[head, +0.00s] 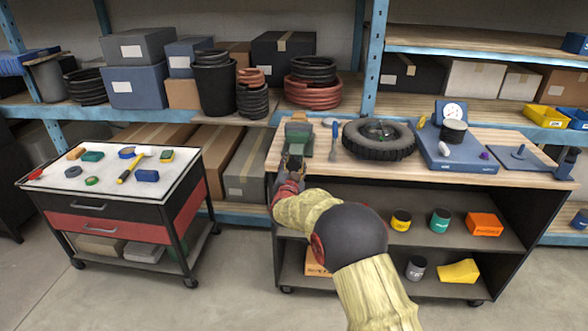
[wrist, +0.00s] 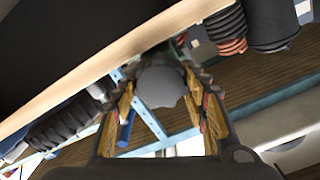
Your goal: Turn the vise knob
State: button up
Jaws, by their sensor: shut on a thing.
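The green vise (head: 299,128) stands at the left front of the wooden workbench top (head: 480,172). My gripper (head: 293,160) is at the vise's front, at the bench edge. In the wrist view, the round grey vise knob (wrist: 161,87) sits between the two fingers of my gripper (wrist: 160,95), which is shut on it. In the head view my gripper and arm hide the knob. A bit of the green vise shows behind the knob in the wrist view.
A screwdriver (head: 335,138), a tire (head: 379,139) and a blue scale (head: 455,150) are on the bench right of the vise. A tool cart (head: 115,205) stands left, with floor between. Shelving (head: 480,105) runs behind.

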jog(key=m+b, duration=0.1)
jog(key=m, duration=0.2)
jog(key=shift+f, duration=0.15)
jog(key=m, duration=0.3)
jog(key=shift+m+b, duration=0.3)
jog(key=m, duration=0.4)
jog(key=shift+d, duration=0.1)
jog(key=shift+f+m, duration=0.1)
jog(key=shift+m, duration=1.8)
jog(key=o, duration=1.1)
jog(key=shift+o, duration=0.3)
jog(key=shift+s, duration=0.1)
